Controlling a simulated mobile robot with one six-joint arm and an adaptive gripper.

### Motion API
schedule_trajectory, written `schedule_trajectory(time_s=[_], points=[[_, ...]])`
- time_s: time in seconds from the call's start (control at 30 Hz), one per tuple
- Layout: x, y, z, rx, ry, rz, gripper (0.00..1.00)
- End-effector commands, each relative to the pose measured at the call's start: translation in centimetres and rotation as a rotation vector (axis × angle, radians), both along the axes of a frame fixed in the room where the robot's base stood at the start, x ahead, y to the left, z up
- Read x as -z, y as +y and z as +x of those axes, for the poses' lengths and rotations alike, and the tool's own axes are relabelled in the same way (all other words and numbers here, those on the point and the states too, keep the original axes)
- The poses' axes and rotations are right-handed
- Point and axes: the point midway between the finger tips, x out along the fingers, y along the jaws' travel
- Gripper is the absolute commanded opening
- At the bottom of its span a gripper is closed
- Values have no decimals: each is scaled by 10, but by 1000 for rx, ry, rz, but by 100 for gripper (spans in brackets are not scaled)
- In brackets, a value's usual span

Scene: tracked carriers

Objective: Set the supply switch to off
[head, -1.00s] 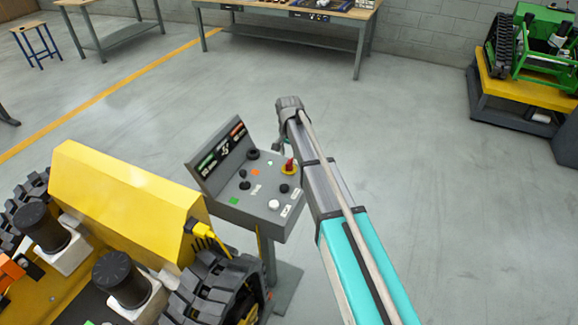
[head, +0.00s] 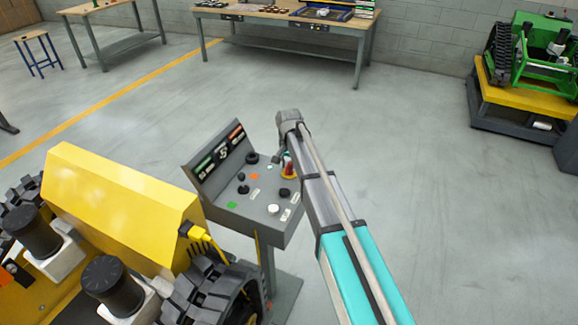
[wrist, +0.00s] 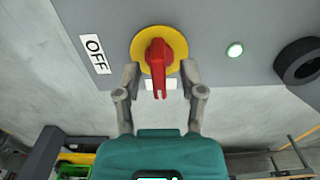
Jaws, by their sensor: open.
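The supply switch (wrist: 158,52) is a red handle on a round yellow plate in the wrist view. Its handle points down in that picture, towards my gripper, and not at the OFF label (wrist: 95,53) to its left. My gripper (wrist: 160,74) is open, with one finger on each side of the handle's lower part. I cannot tell whether either finger touches it. In the head view the switch (head: 288,164) is on the right of the console (head: 225,205), partly hidden by my arm. My fingers are mostly hidden there.
A lit green-white lamp (wrist: 235,50) and a black knob (wrist: 299,62) sit right of the switch in the wrist view. A yellow tracked carrier (head: 115,205) stands close left of the console.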

Motion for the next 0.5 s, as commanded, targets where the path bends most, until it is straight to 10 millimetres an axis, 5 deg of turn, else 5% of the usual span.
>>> schedule_trajectory(time_s=[0.07,0.33,0.5], points=[[0,0,0,0,0,0,50],[0,0,0,0,0,0,0],[0,0,0,0,0,1,0]])
